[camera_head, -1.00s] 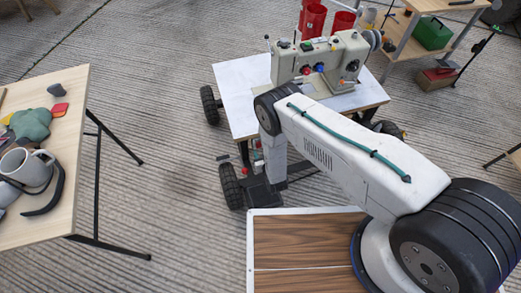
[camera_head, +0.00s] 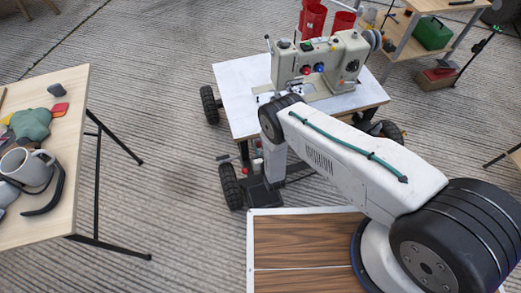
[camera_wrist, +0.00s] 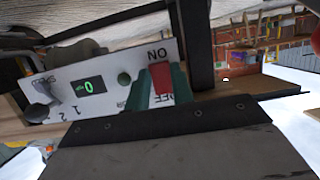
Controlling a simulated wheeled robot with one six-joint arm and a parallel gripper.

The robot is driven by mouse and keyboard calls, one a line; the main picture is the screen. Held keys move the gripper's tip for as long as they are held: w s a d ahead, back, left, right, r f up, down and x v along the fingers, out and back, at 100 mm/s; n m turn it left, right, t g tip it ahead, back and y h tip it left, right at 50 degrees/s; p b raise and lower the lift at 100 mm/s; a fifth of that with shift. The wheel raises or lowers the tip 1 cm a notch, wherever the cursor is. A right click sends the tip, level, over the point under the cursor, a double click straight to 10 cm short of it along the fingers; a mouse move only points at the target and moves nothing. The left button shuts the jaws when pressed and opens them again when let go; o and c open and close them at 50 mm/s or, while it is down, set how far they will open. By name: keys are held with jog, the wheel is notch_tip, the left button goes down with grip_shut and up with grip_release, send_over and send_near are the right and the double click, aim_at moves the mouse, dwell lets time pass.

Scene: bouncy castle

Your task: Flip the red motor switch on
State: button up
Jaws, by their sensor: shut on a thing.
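The red motor switch (camera_wrist: 161,77) shows in the wrist view on a white control panel (camera_wrist: 60,97), between ON and OFF lettering. My gripper (camera_wrist: 160,88) has green fingers on either side of the switch and is shut on it. The fingers hide part of the switch and lettering, so I cannot tell its position. The panel also bears a green "0" display (camera_wrist: 88,87), a round green part (camera_wrist: 124,78) and a dark knob (camera_wrist: 38,112). In the head view my arm hides the gripper and the switch.
A sewing machine (camera_head: 318,62) stands on a white-topped wheeled table (camera_head: 238,88), with red containers (camera_head: 312,20) behind it. A wooden table (camera_head: 62,130) with a mug (camera_head: 35,168) is at the left. The concrete floor between the tables is clear.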

jog(key=shift+w+f+t+y, duration=0.1)
jog(key=shift+f+t+y, duration=0.05)
jog(key=shift+t, duration=0.5)
jog(key=shift+f+t+y, duration=0.15)
jog(key=shift+t, duration=0.5)
jog(key=o, duration=1)
jog(key=v, duration=0.8)
jog(key=shift+w, duration=0.1)
